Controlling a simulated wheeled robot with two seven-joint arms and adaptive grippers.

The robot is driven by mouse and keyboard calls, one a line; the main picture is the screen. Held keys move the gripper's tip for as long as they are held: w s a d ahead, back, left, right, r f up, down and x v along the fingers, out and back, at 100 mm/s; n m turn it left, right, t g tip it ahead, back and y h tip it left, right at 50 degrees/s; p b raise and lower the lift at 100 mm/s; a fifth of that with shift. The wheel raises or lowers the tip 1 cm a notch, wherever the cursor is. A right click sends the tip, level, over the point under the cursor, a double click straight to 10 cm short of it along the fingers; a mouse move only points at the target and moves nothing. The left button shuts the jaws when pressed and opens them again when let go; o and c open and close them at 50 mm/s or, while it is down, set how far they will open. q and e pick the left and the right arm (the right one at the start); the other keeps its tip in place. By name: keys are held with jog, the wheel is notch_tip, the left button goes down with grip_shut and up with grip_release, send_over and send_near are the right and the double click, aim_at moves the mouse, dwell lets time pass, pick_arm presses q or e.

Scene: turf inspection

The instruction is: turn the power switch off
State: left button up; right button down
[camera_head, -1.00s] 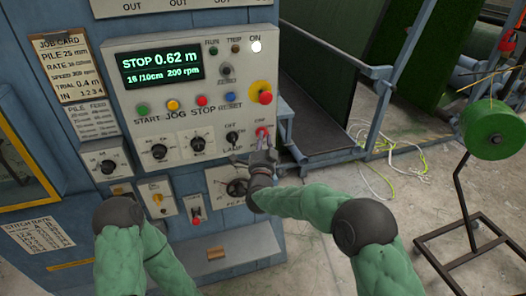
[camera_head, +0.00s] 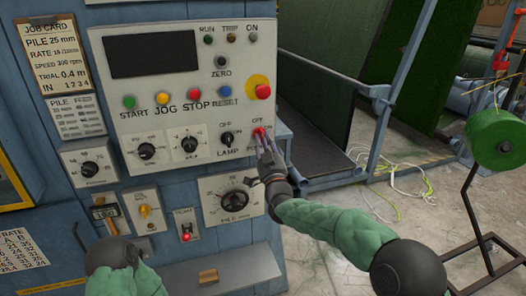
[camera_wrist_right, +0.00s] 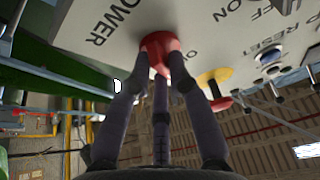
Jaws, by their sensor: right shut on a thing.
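The power switch (camera_head: 260,133) is a red knob on the lower right of the pale control panel (camera_head: 187,32), with OFF printed above it. It also shows in the right wrist view (camera_wrist_right: 158,45), beside the word POWER. My right gripper (camera_head: 265,145) is shut on the knob, its dark fingers around it; it also shows in the wrist view (camera_wrist_right: 162,80). The panel's display (camera_head: 152,56) is dark and the ON lamp (camera_head: 252,39) is unlit.
A red mushroom button on a yellow disc (camera_head: 262,91) sits above the switch. The black lamp switch (camera_head: 227,139) is close to its left, and a large dial (camera_head: 234,201) is below. A green reel on a stand (camera_head: 494,140) stands at the right.

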jog(key=shift+f+n+y+b, duration=0.2)
jog(key=shift+n+y+b, duration=0.75)
jog(key=shift+n, duration=0.65)
jog(key=c, duration=1.1)
grip_release()
jog(key=shift+r, duration=0.1)
jog(key=shift+c, duration=0.2)
jog(key=shift+d+r, duration=0.1)
jog(key=v, duration=1.2)
